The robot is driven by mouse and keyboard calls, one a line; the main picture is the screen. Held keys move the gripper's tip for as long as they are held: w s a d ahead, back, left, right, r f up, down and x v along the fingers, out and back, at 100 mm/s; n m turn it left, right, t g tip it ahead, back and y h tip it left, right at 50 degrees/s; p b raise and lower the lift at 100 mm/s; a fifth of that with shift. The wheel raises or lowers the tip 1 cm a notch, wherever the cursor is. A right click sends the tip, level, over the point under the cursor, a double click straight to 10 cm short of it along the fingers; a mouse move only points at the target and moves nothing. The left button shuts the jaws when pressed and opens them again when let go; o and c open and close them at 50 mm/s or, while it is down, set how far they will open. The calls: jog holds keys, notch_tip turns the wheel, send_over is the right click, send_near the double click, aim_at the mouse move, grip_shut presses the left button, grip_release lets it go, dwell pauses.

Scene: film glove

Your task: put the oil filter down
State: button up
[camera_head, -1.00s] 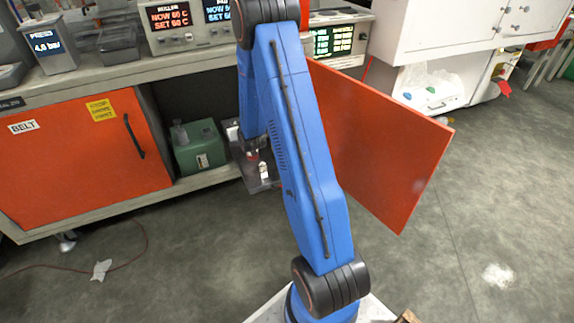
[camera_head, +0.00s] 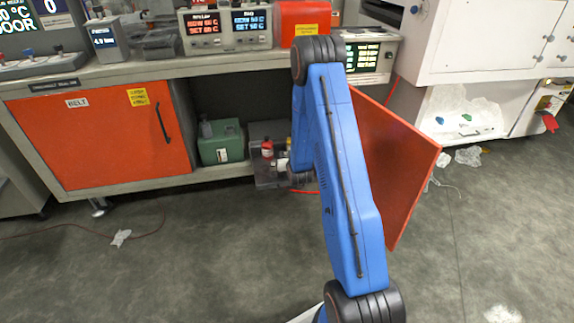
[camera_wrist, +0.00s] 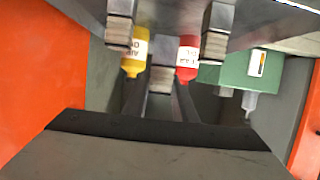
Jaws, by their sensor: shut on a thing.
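In the wrist view, my gripper (camera_wrist: 163,95) shows as two dark fingers reaching up from the dark gripper body. A small grey block with a pale striped end (camera_wrist: 162,80) sits between the fingertips; it seems to be the oil filter, mostly hidden. Two similar blocks show beyond, at left (camera_wrist: 120,30) and right (camera_wrist: 215,42), by a grey metal surface. In the head view, my gripper is low at the cabinet's open bay, largely hidden behind my blue arm, over or beside a grey tray (camera_head: 265,182). I cannot tell whether the filter touches the tray.
A red bottle (camera_wrist: 187,58) and a yellow bottle (camera_wrist: 134,52) stand close by. A green box (camera_head: 221,143) is left of the tray in the bay. An orange BELT door (camera_head: 100,150) bounds the bay at left, and an open orange door (camera_head: 398,165) stands at right.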

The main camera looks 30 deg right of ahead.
jog(key=shift+f, duration=2.55)
jog(key=shift+f, duration=0.15)
jog(key=o, duration=1.1)
